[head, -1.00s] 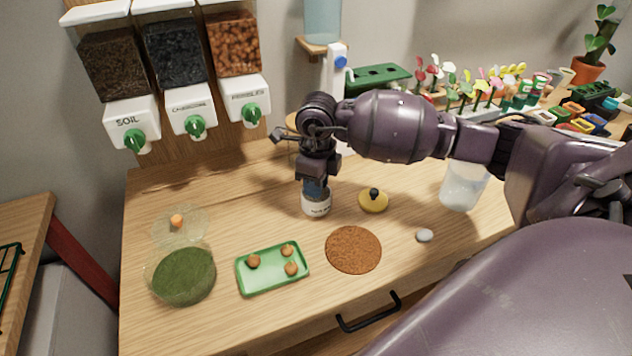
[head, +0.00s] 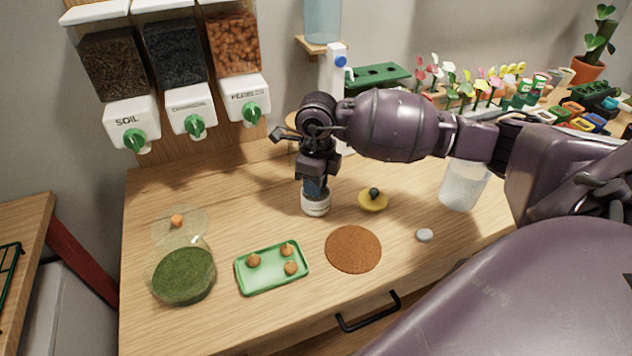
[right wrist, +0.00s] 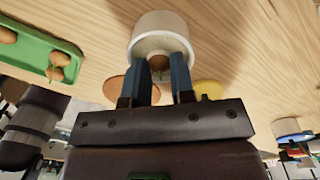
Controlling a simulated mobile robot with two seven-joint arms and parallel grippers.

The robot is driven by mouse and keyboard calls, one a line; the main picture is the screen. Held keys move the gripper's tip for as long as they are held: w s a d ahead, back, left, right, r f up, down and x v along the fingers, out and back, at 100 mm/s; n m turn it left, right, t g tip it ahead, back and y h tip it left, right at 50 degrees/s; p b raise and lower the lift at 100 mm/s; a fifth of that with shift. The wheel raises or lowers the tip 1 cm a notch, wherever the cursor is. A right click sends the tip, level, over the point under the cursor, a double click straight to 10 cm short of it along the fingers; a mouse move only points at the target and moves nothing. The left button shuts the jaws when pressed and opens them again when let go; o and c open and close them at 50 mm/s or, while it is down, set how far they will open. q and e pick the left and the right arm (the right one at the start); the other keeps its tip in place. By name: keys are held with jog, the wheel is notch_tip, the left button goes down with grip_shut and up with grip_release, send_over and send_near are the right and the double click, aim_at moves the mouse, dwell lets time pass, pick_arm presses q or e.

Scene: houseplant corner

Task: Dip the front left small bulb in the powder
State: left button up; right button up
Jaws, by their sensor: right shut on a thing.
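My right gripper (right wrist: 160,84) is shut on a small brown bulb (right wrist: 158,62) with a short green shoot. It points down over the white powder jar (right wrist: 160,22), and the bulb is at the jar's mouth. In the head view the right gripper (head: 315,186) is directly above the jar (head: 316,204), which hides the bulb there. How deep the bulb sits and the powder itself cannot be made out. The green tray (head: 272,284) holds three other bulbs, and its front left spot is empty. My left gripper is not in view.
A yellow lid with a black knob (head: 373,201) lies right of the jar. A brown round mat (head: 353,249) lies in front. A bowl of green moss (head: 184,276) stands at left, and a translucent cup (head: 463,186) at right. Dispensers (head: 190,112) hang behind.

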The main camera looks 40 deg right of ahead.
jog(key=shift+r+p, duration=1.7)
jog(key=shift+r, duration=1.8)
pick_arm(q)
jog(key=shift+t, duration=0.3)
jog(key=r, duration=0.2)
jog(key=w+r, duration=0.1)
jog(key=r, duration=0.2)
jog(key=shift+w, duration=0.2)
